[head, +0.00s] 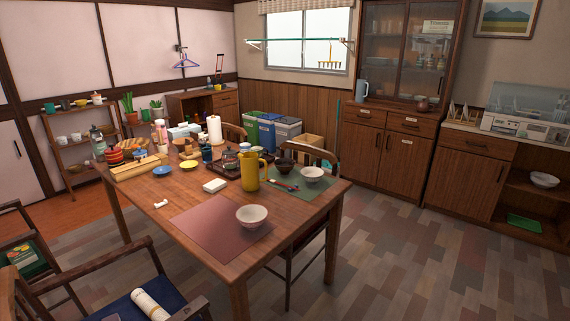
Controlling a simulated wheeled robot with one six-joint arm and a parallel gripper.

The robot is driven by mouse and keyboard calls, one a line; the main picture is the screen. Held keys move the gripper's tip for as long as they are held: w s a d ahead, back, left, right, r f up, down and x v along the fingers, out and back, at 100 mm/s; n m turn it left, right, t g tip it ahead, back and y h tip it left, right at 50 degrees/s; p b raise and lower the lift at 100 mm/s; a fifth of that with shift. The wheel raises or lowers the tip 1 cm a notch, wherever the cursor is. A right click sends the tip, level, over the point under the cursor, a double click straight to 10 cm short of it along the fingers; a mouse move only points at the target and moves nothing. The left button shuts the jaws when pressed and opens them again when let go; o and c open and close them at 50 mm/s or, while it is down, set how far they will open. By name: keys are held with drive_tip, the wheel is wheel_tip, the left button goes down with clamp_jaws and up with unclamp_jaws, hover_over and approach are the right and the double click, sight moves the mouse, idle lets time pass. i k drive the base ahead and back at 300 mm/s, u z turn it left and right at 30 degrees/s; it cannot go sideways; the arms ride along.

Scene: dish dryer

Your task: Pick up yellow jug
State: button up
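The yellow jug (249,172) stands upright on the wooden dining table (170,212), right of the table's middle. Its handle is on its right side. A green placemat (312,191) lies just to its right, and a dark tray with small items is behind it. The jug's front is unblocked from this side. My gripper does not show in the head view.
A white bowl (252,216) sits on a pink placemat (213,232) in front of the jug. A small bowl (313,174) and a dark bowl (287,167) are to its right. Chairs stand at the table's left and right. The floor (440,255) at right is clear.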

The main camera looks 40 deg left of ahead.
sight(248, 160)
drive_tip(key=u, duration=0.05)
drive_tip(key=i, duration=1.7)
drive_tip(key=u, duration=0.65)
drive_tip(key=i, duration=0.85)
drive_tip(key=u, duration=1.55)
drive_tip(key=i, duration=0.8)
drive_tip(key=u, duration=0.7)
